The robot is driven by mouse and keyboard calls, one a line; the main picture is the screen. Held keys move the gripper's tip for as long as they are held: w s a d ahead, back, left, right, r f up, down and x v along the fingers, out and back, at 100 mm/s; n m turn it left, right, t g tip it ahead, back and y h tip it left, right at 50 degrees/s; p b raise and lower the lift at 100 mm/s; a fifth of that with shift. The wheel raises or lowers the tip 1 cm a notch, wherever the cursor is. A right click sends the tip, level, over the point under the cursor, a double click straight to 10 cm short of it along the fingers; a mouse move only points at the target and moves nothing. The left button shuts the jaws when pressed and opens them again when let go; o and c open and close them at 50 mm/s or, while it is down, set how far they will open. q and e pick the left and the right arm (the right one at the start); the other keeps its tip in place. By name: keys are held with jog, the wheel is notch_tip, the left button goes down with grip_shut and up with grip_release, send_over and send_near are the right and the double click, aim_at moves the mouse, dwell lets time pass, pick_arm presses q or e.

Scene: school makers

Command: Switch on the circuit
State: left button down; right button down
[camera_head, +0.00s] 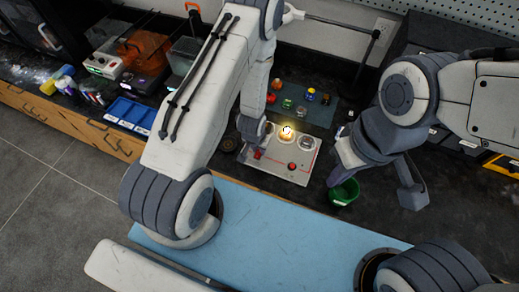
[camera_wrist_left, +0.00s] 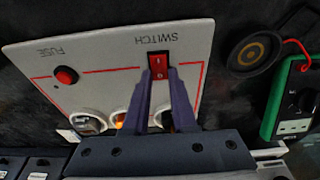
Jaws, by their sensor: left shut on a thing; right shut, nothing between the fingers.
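The pale circuit board (camera_head: 276,172) lies on the dark bench. Its red rocker switch (camera_wrist_left: 159,62), under the word SWITCH, also shows in the head view (camera_head: 257,154). A round red fuse button (camera_wrist_left: 66,75) sits apart from it, near the word FUSE. My left gripper (camera_wrist_left: 160,78) is shut on the switch, one finger at each side, hiding its lower part. A bulb (camera_head: 286,131) on the board's far side glows yellow; an orange glow shows beside the left finger in the wrist view. My right gripper (camera_head: 338,172) is shut and empty, right of the board.
A green cup (camera_head: 344,193) stands close to my right gripper. A mat (camera_head: 318,113) with several small coloured parts lies behind the board. A round black speaker (camera_wrist_left: 255,52) and a green-edged meter (camera_wrist_left: 292,98) lie beside the board. A blue tray (camera_head: 130,111) is farther left.

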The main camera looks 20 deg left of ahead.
pick_arm(q)
jog(key=shift+s+t, duration=0.15)
jog(key=shift+t, duration=0.15)
jog(key=c, duration=0.7)
grip_release()
jog(key=shift+r, duration=0.1)
jog(key=b+v, duration=0.1)
jog(key=v, duration=0.9)
jog(key=shift+r+b, duration=0.1)
jog(key=shift+b, duration=0.25)
